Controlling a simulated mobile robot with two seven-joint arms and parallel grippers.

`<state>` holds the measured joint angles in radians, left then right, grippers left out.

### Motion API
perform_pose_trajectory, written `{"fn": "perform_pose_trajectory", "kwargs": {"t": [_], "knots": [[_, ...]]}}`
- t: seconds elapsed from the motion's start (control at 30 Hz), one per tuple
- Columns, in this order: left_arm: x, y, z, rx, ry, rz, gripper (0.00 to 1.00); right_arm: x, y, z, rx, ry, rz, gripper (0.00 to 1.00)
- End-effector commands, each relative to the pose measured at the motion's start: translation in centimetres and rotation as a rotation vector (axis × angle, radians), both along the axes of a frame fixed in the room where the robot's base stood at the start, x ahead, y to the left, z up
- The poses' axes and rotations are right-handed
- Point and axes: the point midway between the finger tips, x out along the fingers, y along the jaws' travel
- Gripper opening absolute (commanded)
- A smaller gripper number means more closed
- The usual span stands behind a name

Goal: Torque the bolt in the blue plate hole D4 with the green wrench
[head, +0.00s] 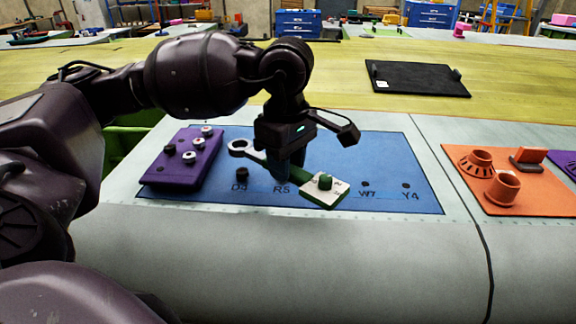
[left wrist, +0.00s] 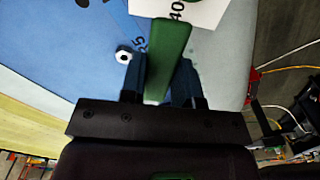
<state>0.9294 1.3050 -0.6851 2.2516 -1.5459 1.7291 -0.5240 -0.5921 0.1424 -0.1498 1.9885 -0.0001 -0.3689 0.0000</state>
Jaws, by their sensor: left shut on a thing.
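My left gripper (head: 286,176) is shut on the green handle of the wrench (head: 259,157) above the blue plate (head: 390,150). The handle (left wrist: 168,50) lies between the fingers in the left wrist view. The wrench's grey ring end (head: 240,147) points left, above and behind the dark spot at hole D4 (head: 242,173), apart from it in the picture. Whether that spot is a bolt head is too small to tell. The fingers hide hole R5 in the head view. My right gripper is out of view.
A purple block (head: 185,160) with several bolts sits on the plate's left part. Holes W7 (head: 365,184) and Y4 (head: 407,186) are clear. An orange fixture (head: 525,190) lies right; a black panel (head: 415,78) lies behind. The grey front surface is free.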

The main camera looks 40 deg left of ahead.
Motion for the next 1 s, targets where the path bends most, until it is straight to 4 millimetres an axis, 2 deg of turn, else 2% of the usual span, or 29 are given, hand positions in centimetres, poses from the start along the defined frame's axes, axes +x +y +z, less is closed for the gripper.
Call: {"fn": "perform_pose_trajectory", "kwargs": {"t": [0.27,0.7,1.0], "knots": [[0.0,0.1,-0.6,0.000,0.000,0.027,0.00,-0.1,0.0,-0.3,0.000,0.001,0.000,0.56],[0.0,0.1,-3.9,0.000,0.002,0.025,0.00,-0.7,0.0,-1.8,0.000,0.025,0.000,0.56],[0.0,0.1,-4.3,0.001,-0.002,0.025,0.00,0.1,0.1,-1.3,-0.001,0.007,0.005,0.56]]}}
